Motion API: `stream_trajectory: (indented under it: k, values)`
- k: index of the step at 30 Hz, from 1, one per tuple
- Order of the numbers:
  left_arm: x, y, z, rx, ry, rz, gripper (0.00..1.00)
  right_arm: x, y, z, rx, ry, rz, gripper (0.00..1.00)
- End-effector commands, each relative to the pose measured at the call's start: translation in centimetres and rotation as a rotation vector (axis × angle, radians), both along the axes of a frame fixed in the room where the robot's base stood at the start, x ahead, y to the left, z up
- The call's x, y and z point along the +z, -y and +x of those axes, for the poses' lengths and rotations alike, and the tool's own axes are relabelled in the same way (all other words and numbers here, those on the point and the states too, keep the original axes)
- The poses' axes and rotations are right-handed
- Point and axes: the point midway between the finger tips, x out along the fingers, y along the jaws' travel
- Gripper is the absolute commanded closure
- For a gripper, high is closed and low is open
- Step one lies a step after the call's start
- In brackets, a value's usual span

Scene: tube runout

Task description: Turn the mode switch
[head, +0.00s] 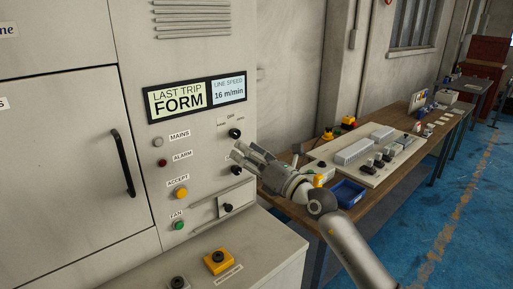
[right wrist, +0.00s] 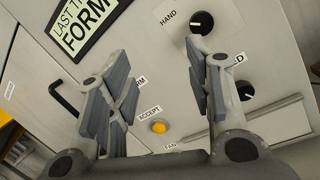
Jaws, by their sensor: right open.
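A black rotary knob (head: 235,133) with small position labels around it sits on the upper right of the grey cabinet panel. In the right wrist view a black knob (right wrist: 202,22) next to the word HAND shows at the top, its pointer mark visible. A second black knob (head: 236,170) sits below the first; in the right wrist view it (right wrist: 246,91) is partly behind the right finger. Which knob is the mode switch is not readable. My right gripper (head: 240,153) is open and empty in front of the panel, just below the upper knob. My left gripper is out of view.
A third knob (head: 227,207) sits on a plate lower down. Yellow ACCEPT (head: 181,192) and green FAN (head: 179,225) buttons are to the left. A ledge with a yellow box (head: 219,261) juts out below. A wooden bench (head: 372,199) with equipment stands to the right.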

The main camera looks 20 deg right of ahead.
Motion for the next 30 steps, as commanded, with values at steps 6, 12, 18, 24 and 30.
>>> stream_trajectory:
  k: [6,12,18,24,30]
  values:
    - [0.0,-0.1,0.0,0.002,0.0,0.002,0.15,0.4,3.2,2.7,-0.108,-0.048,-0.303,0.53]
    - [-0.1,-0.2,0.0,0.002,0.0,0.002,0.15,0.3,3.9,3.6,-0.135,-0.064,-0.356,0.53]
    - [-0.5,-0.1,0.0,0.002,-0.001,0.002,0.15,0.3,3.2,5.3,-0.133,-0.063,-0.354,0.53]
    - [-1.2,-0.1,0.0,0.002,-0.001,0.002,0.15,0.2,2.3,7.6,-0.134,-0.062,-0.352,0.53]
    - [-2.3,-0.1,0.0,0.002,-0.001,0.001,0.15,0.1,1.5,9.8,-0.134,-0.062,-0.352,0.53]
